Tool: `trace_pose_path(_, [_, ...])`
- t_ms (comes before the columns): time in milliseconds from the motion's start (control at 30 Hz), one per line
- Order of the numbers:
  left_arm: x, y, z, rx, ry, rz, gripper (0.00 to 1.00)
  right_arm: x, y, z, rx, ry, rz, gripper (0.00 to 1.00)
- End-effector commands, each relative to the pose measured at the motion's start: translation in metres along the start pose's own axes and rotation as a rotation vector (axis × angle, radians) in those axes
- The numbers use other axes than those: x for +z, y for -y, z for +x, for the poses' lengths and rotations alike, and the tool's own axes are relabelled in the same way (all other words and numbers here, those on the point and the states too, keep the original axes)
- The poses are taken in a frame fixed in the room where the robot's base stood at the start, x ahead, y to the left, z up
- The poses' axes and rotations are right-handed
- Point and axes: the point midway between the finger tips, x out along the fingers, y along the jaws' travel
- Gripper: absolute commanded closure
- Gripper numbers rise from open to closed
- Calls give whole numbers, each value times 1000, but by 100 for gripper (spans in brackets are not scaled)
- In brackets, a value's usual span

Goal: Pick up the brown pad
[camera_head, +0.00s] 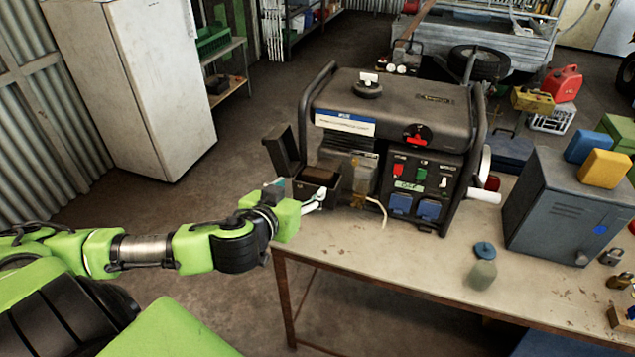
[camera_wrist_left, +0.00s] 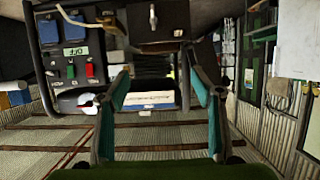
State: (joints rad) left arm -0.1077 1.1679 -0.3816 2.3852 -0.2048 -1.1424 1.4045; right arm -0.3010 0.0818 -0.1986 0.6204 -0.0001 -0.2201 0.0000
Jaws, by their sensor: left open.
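The brown pad (camera_head: 318,175) shows as a brown surface inside the small open black box (camera_head: 299,191) on the left side of the generator (camera_head: 392,108). The box's black lid (camera_head: 281,150) stands raised at its left. My left gripper (camera_head: 312,198) is at the near side of the box, empty. In the left wrist view the two teal fingers of my left gripper (camera_wrist_left: 160,88) stand apart, and the box (camera_wrist_left: 158,24) appears beyond them at the top. I cannot make out the pad clearly there. My right gripper is not in view.
The generator stands on a worn table (camera_head: 400,255). A pale cord (camera_head: 376,209) hangs beside the box. A blue disc (camera_head: 485,249), a greenish block (camera_head: 482,275) and a grey metal cabinet (camera_head: 568,212) are farther right. The table's front middle is clear.

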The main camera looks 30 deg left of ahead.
Motion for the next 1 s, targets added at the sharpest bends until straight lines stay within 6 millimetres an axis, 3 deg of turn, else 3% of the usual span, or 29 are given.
trace_pose_path(100, [-3,1,25,-4,-2,-4,40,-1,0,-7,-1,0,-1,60])
trace_pose_path(300, [-2,0,54,-2,0,-2,40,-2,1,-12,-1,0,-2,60])
trace_pose_path(533, [-3,0,66,-1,0,0,40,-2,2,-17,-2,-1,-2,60])
trace_pose_path(733, [-8,2,91,-3,0,0,40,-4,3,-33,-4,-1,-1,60])
trace_pose_path(1000, [-4,1,113,0,1,1,40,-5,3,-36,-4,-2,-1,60])
